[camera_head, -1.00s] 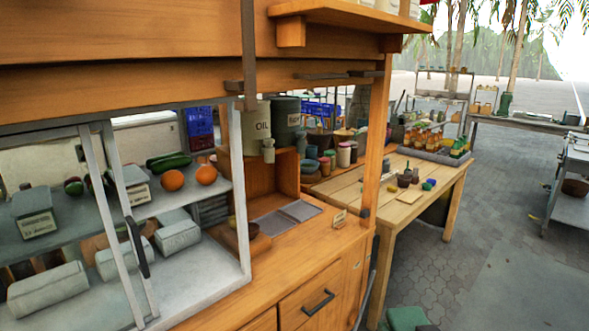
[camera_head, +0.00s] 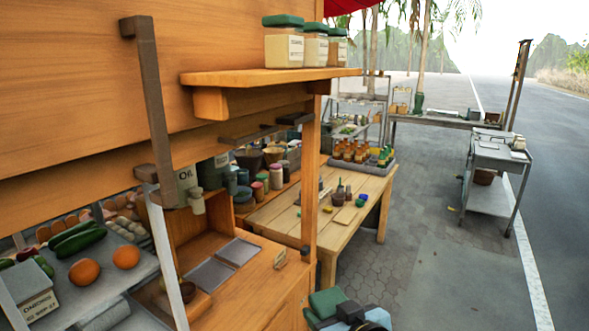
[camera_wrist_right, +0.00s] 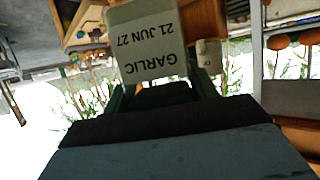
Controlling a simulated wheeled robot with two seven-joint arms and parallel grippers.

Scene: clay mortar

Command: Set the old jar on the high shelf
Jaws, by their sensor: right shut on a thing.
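My right gripper (camera_head: 345,312) is at the bottom of the head view, shut on a jar with a green lid (camera_head: 327,301). In the right wrist view the held jar (camera_wrist_right: 146,42) shows a pale label reading GARLIC, 21 JUN 27, upside down in the picture. The gripper's dark fingers (camera_wrist_right: 162,90) are at its sides. The high wooden shelf (camera_head: 265,78) juts from the stall front, well above the gripper. Three green-lidded jars (camera_head: 283,45) stand in a row towards its right end. My left gripper is out of view.
The shelf's left part is bare. A wooden table (camera_head: 345,225) with bottles and small items stands behind.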

